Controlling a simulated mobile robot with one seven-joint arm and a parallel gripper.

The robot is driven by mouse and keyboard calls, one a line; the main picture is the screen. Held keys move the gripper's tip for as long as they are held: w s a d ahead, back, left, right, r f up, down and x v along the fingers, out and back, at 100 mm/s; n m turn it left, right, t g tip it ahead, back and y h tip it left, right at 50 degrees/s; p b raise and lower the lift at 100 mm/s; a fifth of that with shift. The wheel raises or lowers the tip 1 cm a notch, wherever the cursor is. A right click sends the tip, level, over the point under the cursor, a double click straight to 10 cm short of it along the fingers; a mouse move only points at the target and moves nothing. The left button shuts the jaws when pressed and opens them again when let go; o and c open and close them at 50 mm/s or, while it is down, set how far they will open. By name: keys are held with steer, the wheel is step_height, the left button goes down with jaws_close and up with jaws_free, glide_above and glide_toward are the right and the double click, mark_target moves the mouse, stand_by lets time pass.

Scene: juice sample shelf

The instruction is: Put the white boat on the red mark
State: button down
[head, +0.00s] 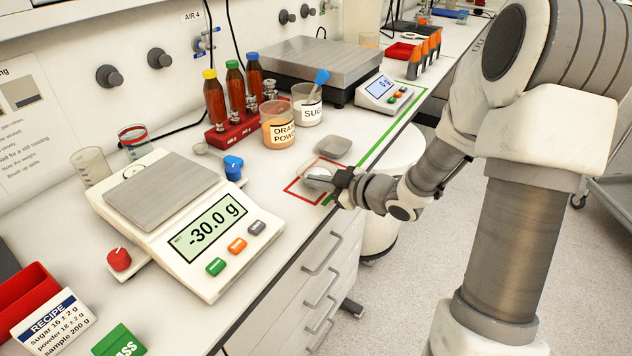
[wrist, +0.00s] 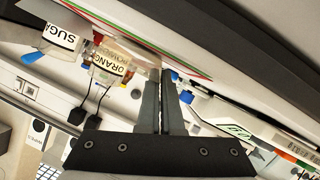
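The white boat (head: 318,171) is a small, shallow, pale tray with something white in it. In the head view it is over the red mark (head: 299,196), a red outline on the bench near its front edge. I cannot tell whether it touches the bench. My gripper (head: 341,180) is at the boat's right side, its fingertips at the rim. In the wrist view my gripper's fingers (wrist: 161,80) are nearly together, seemingly with the thin rim between them. The fingers and the steep angle hide the contact.
A grey boat (head: 334,147) sits just behind. The orange powder cup (head: 279,125) and sugar cup (head: 307,104) stand further back. A balance (head: 170,195) reading -30.0 g is at the left. Drawers are below the bench edge.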

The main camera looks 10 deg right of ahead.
steer(key=shift+f, duration=0.2)
steer(key=c, duration=1.1)
jaws_free()
steer(key=shift+s+d+r, duration=0.1)
steer(key=shift+d+r, duration=0.05)
steer(key=shift+r, duration=0.25)
steer(key=p+v, duration=0.3)
steer(key=v, duration=0.8)
steer(key=shift+s+d, duration=0.1)
steer(key=shift+s, duration=0.2)
